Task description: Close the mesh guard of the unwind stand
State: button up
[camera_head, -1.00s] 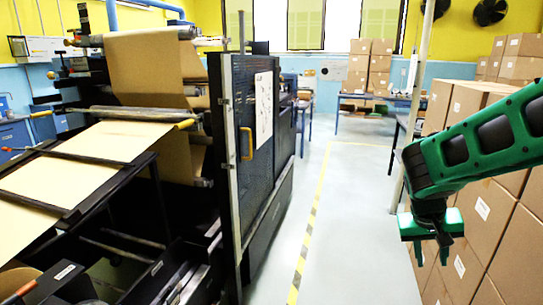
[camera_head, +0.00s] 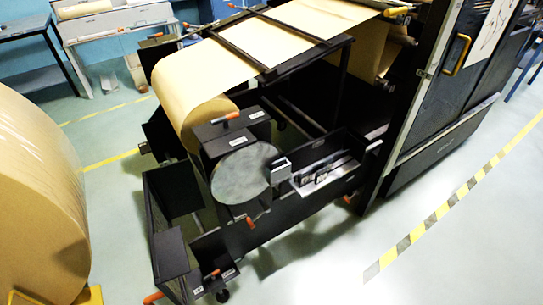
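The black unwind stand (camera_head: 280,215) is in the middle of the head view, with a kraft roll (camera_head: 190,90) on it and a brown web running up to the right. A dark panel (camera_head: 172,265) with an open-looking frame (camera_head: 172,188) juts out at the stand's lower left. It may be the mesh guard, but I cannot tell its mesh or hinge clearly. An orange handle (camera_head: 153,298) shows at its bottom. A dark door (camera_head: 455,90) with a yellow handle (camera_head: 456,54) stands upright on the right. My gripper is not in view.
A large kraft roll (camera_head: 40,200) on a yellow support (camera_head: 90,296) stands at the left edge. A dark table (camera_head: 30,38) is at the back left. Pale floor is clear between roll and stand and at lower right, where a yellow-black line (camera_head: 450,205) runs.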

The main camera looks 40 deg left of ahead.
aim_at(174, 188)
jog(key=u, duration=2.45)
